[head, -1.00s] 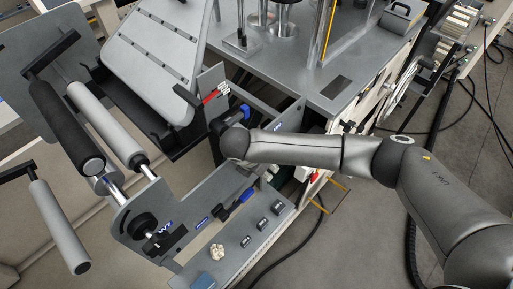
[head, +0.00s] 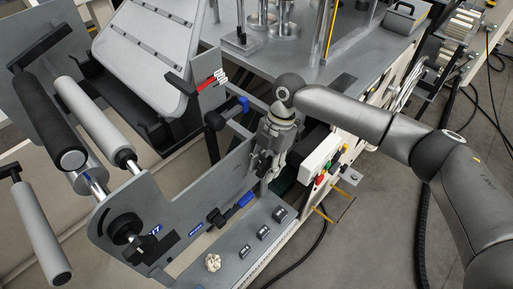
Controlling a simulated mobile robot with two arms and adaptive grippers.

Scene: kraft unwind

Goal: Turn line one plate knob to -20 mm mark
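A round black knob (head: 125,228) sits on the grey upright side plate (head: 105,215) at the lower left, with a small blue label beside it. A second black round part (head: 214,120) with a blue-tipped handle sits farther back. I cannot tell which is the line one plate knob, and no -20 mm mark is readable. My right gripper (head: 262,172) hangs fingers down beside the inner side of the grey plate, right of both parts. It appears to hold nothing, but its finger opening is too small to judge. My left gripper is out of view.
Grey and black rollers (head: 95,120) stick out at the left. A black and blue clamp handle (head: 230,208) and several small black blocks (head: 262,232) lie in front of the gripper. A red-tipped scale arm (head: 208,82) stands behind. The floor at the lower right has cables.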

